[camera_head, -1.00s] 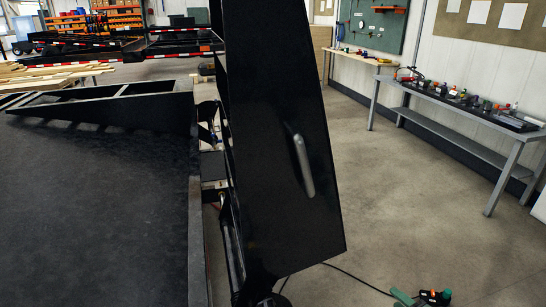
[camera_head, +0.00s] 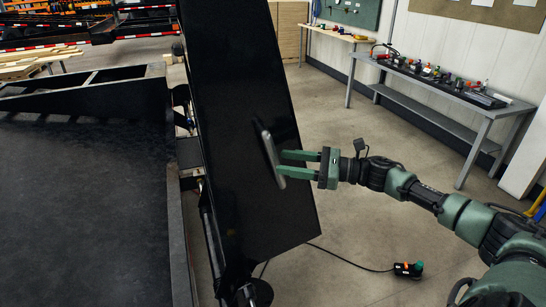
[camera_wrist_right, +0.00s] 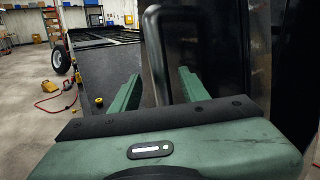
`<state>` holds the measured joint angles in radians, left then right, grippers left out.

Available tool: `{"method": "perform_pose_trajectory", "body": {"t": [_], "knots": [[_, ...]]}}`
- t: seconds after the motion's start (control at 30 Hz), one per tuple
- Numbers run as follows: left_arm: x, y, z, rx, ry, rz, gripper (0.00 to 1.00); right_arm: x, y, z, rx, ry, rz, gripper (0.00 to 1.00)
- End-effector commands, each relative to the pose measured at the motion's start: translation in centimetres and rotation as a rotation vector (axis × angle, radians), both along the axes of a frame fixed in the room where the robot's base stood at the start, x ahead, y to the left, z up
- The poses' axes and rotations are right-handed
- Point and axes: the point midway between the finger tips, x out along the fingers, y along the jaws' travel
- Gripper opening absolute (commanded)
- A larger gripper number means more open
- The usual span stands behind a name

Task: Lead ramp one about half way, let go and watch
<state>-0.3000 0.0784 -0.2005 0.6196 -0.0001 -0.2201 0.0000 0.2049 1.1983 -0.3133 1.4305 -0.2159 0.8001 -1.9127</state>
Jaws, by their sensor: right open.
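The black ramp (camera_head: 225,120) stands steeply raised at the rear edge of the dark trailer deck (camera_head: 85,210), leaning a little. A grey bar handle (camera_head: 264,140) is on its right-hand face. My right gripper (camera_head: 281,162) is open, with its two green fingers pointing left at the handle. In the wrist view, the handle (camera_wrist_right: 155,45) runs down between the spread fingers of my right gripper (camera_wrist_right: 157,84). I cannot tell whether either finger touches it. My left gripper is not in view.
A grey workbench (camera_head: 440,90) with tools stands at the right by the wall. A black control box (camera_head: 408,270) with a cable lies on the floor. The concrete floor right of the ramp is mostly free. Timber (camera_head: 40,62) is stacked at the back left.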

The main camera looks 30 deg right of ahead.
Motion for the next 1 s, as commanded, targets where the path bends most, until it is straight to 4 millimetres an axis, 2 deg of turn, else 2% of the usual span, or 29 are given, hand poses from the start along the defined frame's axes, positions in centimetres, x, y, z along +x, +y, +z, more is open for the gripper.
{"method": "perform_pose_trajectory", "body": {"t": [0.03,0.3,0.63,0.8,1.0], "knots": [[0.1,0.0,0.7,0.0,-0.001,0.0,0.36,0.6,0.6,0.6,0.003,-0.004,0.001,0.45],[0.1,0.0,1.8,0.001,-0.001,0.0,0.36,2.7,2.5,0.2,0.002,0.0,-0.001,0.45],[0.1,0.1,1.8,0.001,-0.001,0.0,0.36,2.9,2.8,0.0,0.0,0.001,-0.001,0.45],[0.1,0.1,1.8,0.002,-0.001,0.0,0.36,2.9,2.8,0.0,0.0,0.001,-0.001,0.0],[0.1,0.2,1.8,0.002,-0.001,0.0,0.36,2.9,2.8,0.0,0.0,0.001,-0.001,0.0]]}}
